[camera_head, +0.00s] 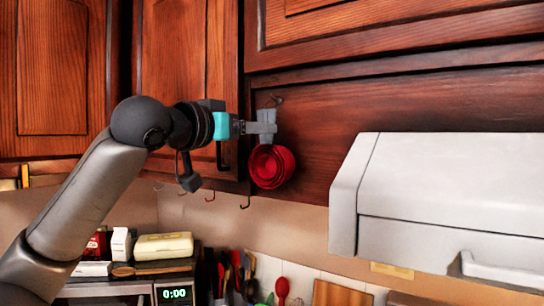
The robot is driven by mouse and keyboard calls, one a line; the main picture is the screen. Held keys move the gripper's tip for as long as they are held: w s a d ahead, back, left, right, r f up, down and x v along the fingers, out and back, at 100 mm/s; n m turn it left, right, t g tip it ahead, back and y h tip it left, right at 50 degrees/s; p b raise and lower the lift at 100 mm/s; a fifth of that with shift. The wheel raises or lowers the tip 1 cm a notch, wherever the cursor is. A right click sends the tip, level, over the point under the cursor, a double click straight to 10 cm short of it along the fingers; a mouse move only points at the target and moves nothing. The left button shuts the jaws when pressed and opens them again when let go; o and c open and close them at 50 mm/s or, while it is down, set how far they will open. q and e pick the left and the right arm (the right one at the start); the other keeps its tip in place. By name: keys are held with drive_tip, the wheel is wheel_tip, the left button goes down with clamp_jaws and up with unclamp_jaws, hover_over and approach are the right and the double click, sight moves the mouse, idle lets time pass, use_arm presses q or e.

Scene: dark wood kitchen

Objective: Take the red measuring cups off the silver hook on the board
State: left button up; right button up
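The red measuring cups (271,167) hang nested against the dark wood board (320,121), just below the silver hook (276,99). My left gripper (267,127) comes in from the left and is at the height of the cups' handles, directly above the bowls and below the hook. Its fingers cover the handles, so I cannot see whether they are closed on them or how the handles meet the hook. My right gripper is not in view.
A white range hood (440,205) juts out right of the cups. Wooden cabinets (185,75) stand behind my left arm. Small empty hooks (245,203) line the cabinet's underside. Below are a microwave (110,292), a yellow container (163,246) and red utensils (282,288).

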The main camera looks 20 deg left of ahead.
sight(273, 142)
use_arm(q)
drive_tip(key=w, duration=0.2)
drive_tip(key=w+p, duration=0.1)
drive_tip(key=shift+w+d, duration=0.3)
drive_tip(key=shift+w, duration=0.05)
clamp_jaws()
idle(1.1)
